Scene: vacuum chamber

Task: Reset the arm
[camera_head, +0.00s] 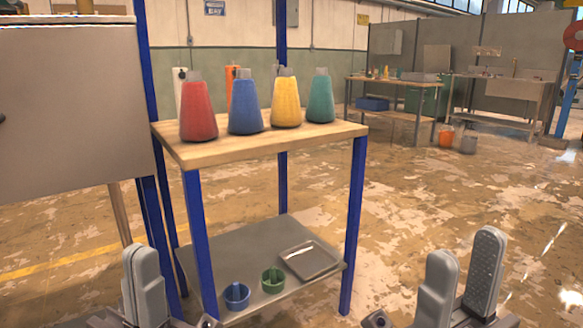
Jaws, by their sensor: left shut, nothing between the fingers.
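My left gripper (140,252) stands at the bottom left with its fingers pointing up. Its fingers are together with nothing between them. My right gripper (467,244) stands at the bottom right, fingers up. Its two fingers are apart and the space between them is empty. Both grippers are in front of a small table with a wooden top (262,146) and blue legs. Neither gripper holds anything. The lower parts of both grippers are cut off by the bottom edge of the view.
Red (198,112), blue (245,107), yellow (286,103) and teal (320,99) flasks stand on the tabletop. The lower shelf (240,262) holds a blue cup (237,297), a green cup (272,281) and a grey tray (309,262). A grey cabinet (65,110) is at left. Floor at right is open.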

